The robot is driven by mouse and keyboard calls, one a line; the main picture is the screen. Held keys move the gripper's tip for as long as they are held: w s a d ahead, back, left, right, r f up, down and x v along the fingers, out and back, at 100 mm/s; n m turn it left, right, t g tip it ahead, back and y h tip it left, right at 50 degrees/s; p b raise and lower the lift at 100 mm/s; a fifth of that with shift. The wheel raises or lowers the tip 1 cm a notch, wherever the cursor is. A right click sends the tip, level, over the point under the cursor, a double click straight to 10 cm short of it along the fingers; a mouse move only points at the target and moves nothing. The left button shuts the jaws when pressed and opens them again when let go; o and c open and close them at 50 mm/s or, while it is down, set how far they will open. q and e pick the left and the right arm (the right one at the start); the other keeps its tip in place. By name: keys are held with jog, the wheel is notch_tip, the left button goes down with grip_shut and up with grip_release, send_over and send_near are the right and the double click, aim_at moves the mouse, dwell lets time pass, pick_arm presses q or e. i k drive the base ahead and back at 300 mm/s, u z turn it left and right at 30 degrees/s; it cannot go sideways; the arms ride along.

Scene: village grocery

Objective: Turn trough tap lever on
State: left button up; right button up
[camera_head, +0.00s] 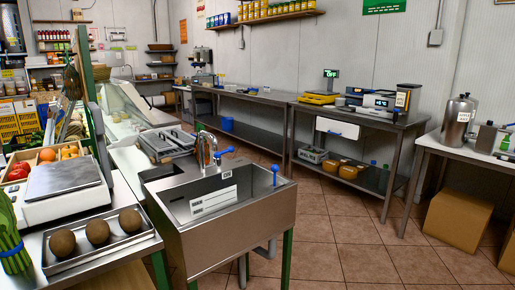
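A steel trough sink (237,232) on green legs stands in the middle foreground. A chrome tap (207,150) rises at its back edge. A blue lever (225,152) sticks out from the tap to the right, roughly level. A second blue-knobbed upright handle (275,172) stands on the trough's right rim. A white label (213,201) lies inside the basin. No water stream can be made out at the tap. Neither of my grippers shows in this view.
Left of the trough, a counter holds a tray (62,263) with brown round items and a scale (62,181). A steel lidded unit (165,143) adjoins the trough's back. Steel tables (352,122) line the wall. The tiled floor (345,235) right of the trough is clear.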

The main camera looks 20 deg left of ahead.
aim_at(231, 149)
jog(key=z, duration=0.55)
jog(key=i, duration=1.15)
jog(key=u, duration=0.45)
jog(key=i, duration=0.95)
jog(key=u, duration=0.9)
